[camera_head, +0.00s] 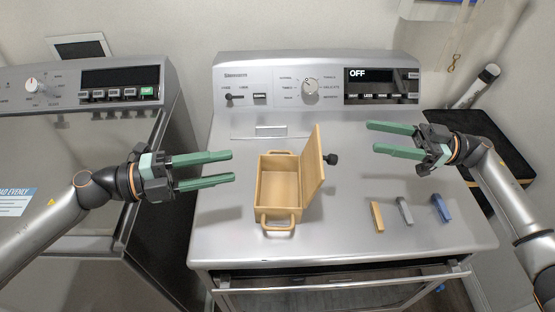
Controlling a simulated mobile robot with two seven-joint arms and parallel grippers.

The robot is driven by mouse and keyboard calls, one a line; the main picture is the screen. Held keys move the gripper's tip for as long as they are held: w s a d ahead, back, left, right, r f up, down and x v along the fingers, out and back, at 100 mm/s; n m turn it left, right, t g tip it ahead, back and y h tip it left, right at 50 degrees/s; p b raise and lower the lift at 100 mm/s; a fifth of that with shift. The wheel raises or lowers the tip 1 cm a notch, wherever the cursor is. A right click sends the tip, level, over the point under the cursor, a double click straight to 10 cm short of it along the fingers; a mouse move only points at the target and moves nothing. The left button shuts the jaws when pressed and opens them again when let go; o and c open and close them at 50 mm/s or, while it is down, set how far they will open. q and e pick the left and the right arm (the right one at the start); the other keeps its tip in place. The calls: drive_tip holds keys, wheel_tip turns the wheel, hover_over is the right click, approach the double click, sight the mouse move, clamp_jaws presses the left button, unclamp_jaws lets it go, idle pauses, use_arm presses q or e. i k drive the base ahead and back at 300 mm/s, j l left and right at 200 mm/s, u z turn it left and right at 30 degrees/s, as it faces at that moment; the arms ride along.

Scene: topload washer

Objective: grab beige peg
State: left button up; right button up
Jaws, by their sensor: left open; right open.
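A beige peg (377,216) lies on the metal top of the washer (335,240), right of the wooden box. My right gripper (372,137) is open and empty, above the washer top and farther back than the peg, its fingers pointing left. My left gripper (232,167) is open and empty, left of the wooden box, its fingers pointing right. Neither gripper touches the peg.
An open wooden box (266,195) with handles stands mid-top, its lid (313,165) raised on the right. A grey peg (405,211) and a blue peg (440,208) lie right of the beige one. The control panel (310,84) rises behind.

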sight(379, 227)
drive_tip(key=k, duration=1)
